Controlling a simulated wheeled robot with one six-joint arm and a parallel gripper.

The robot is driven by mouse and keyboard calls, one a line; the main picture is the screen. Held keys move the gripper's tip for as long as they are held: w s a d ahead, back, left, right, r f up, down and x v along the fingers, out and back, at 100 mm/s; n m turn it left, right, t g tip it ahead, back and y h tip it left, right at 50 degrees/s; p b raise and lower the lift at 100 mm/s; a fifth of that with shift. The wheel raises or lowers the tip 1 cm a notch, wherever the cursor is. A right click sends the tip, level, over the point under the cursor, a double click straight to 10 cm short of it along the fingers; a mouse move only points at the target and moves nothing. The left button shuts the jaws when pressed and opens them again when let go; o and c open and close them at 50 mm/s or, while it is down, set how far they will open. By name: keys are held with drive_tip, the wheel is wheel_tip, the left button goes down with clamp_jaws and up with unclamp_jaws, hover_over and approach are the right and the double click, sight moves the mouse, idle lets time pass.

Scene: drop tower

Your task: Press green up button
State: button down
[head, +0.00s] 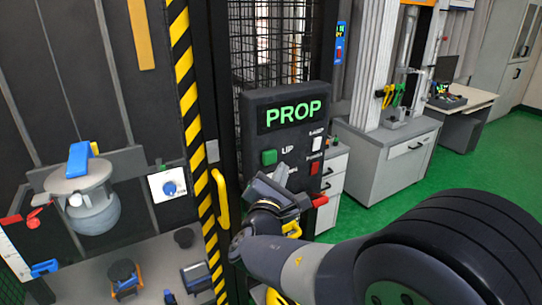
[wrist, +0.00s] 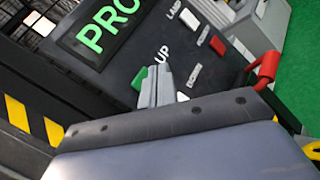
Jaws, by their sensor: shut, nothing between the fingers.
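The dark control panel (head: 255,120) shows PROP in green letters on its display. The green up button (head: 269,157) is on the panel's left side, beside the UP label. My gripper (head: 286,188) is in front of the panel's lower part, below and right of the green button. It covers part of the lower row there. In the wrist view, my gripper's grey fingertips (wrist: 158,70) are together and empty. They overlap the right edge of the green button (wrist: 139,76); I cannot tell whether they touch it.
A white button (head: 316,143) and a red button (head: 314,168) are on the panel's right side. A red lever (wrist: 266,68) sticks out at its lower right. A yellow handle (head: 221,199) and a striped post (head: 190,110) stand to the left. Green floor is open to the right.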

sight(276, 157)
drive_tip(key=shift+w+a, duration=0.6)
drive_tip(key=shift+w, duration=0.3)
drive_tip(key=shift+w+f, duration=0.1)
drive_tip(key=shift+w, duration=0.05)
idle(1.4)
drive_tip(key=shift+w+a+b, duration=0.2)
drive_tip(key=shift+b, duration=0.2)
drive_tip(key=shift+w+a, duration=0.3)
drive_tip(key=shift+w, duration=0.1)
idle(0.6)
idle(0.3)
drive_tip(key=shift+s+d+b, duration=0.5)
drive_tip(key=shift+s+b, duration=0.2)
drive_tip(key=shift+s, duration=0.05)
drive_tip(key=s+d, duration=0.1)
drive_tip(key=s+d+b, duration=0.1)
drive_tip(key=s, duration=0.2)
drive_tip(key=shift+s+d+b, duration=0.1)
drive_tip(key=shift+d+b, duration=0.3)
